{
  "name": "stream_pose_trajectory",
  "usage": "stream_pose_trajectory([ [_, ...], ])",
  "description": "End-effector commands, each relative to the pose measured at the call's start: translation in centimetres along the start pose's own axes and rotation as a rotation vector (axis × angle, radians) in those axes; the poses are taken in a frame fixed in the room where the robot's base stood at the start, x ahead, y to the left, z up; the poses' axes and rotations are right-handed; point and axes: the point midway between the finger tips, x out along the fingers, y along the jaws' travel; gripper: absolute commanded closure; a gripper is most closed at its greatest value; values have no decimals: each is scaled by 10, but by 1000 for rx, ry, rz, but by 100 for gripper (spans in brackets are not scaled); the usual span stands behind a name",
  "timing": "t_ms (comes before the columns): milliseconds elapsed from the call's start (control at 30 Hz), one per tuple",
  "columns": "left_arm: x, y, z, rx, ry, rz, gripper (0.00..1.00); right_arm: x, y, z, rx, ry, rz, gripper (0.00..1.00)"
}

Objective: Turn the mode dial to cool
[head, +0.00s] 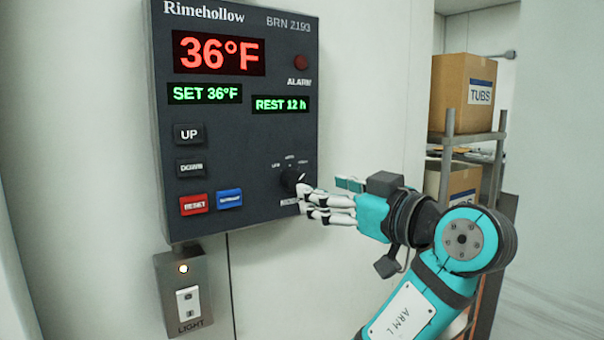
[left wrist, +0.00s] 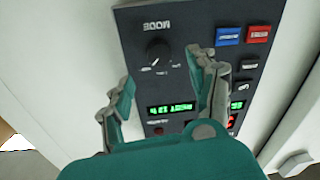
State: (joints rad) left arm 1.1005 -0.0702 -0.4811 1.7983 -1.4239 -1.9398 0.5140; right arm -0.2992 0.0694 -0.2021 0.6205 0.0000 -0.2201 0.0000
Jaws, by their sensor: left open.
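The mode dial (head: 291,178) is a round black knob low on the right of a dark control panel (head: 265,140). Small position labels arc above it, too small to read surely. In the left wrist view the panel is upside down and the dial (left wrist: 158,52) shows between and beyond the fingertips, with a pale mark on it. I cannot tell which label it points at. My left gripper (head: 304,198) has its fingertips right by the dial's lower right side in the head view. It is open, with nothing between its fingers (left wrist: 162,75). Contact with the dial is unclear.
The panel also has UP (head: 189,134), DOWN (head: 191,168), red RESET (head: 194,204) and blue (head: 230,199) buttons left of the dial. A light switch (head: 187,301) is below. A shelf rack (head: 448,150) with cardboard boxes (head: 462,92) stands behind my arm.

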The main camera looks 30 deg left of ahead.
Motion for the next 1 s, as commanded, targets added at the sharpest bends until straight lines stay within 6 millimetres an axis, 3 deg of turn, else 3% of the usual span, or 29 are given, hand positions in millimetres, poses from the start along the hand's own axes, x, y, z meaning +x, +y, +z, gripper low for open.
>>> stream_pose_trajectory([
  [100, 27, 0, -3, 3, 2, -4, 40, -11, 2, 0, -1, -2, 3, 40],
  [300, 58, 0, -2, 3, 2, -2, 40, -20, 7, 1, -3, -4, 8, 40],
  [500, 72, 0, 0, 2, 0, -1, 40, -22, 10, 1, -4, -4, 12, 40],
  [767, 73, 0, 0, 1, 0, 0, 40, -22, 11, 2, -2, -5, 13, 40],
  [1000, 73, 0, 0, 2, 0, 0, 69, -22, 11, 2, -2, -5, 13, 40],
])
